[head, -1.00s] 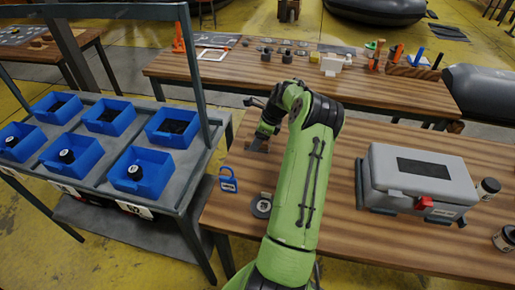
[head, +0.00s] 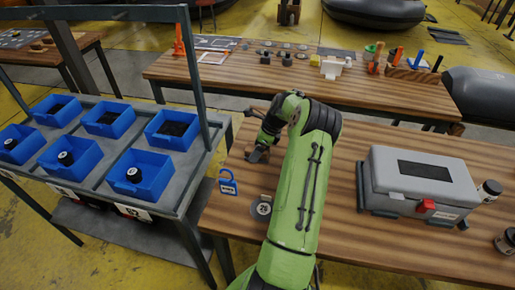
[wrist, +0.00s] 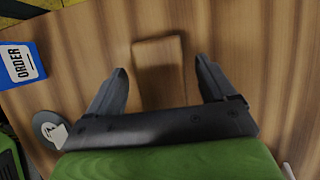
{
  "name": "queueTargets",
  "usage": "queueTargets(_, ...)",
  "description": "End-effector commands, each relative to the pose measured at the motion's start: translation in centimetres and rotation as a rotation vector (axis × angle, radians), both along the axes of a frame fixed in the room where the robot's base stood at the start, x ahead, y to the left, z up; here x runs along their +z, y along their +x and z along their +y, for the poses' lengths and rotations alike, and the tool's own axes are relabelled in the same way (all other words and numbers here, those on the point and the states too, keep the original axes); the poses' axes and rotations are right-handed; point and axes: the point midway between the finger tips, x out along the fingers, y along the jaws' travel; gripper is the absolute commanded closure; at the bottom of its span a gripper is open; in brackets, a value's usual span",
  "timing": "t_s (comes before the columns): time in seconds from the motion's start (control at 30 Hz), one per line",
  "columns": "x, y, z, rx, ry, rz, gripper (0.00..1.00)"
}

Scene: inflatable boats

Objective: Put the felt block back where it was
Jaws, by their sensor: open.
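A brown rectangular block (wrist: 158,52) lies on the wood-topped table in the wrist view. Its colour is close to the tabletop, and I cannot tell from its surface whether it is felt. My gripper (wrist: 161,68) is open, with one finger on each side of the block and a gap on both sides. In the head view my gripper (head: 258,154) is low over the left part of the near table, and the block cannot be made out clearly there.
A blue ORDER tag (head: 228,182) and a round grey disc (head: 262,207) lie near the table's left edge. A grey case (head: 420,180) stands to the right. Blue bins (head: 135,172) fill the rack at left. Tools and small parts lie on the far table (head: 225,72).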

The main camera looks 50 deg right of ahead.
Motion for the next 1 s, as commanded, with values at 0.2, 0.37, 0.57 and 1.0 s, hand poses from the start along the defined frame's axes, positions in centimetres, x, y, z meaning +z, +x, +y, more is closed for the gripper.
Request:
queueTargets(0.2,5.2,-1.9,-1.0,-0.004,-0.006,-0.002,0.16)
queueTargets(0.37,8.9,-3.3,-1.6,-0.002,-0.005,-0.003,0.16)
queueTargets(0.57,11.0,-4.1,-1.9,-0.002,-0.002,-0.002,0.16)
queueTargets(1.0,19.1,1.2,11.2,0.661,-0.304,0.061,0.16)
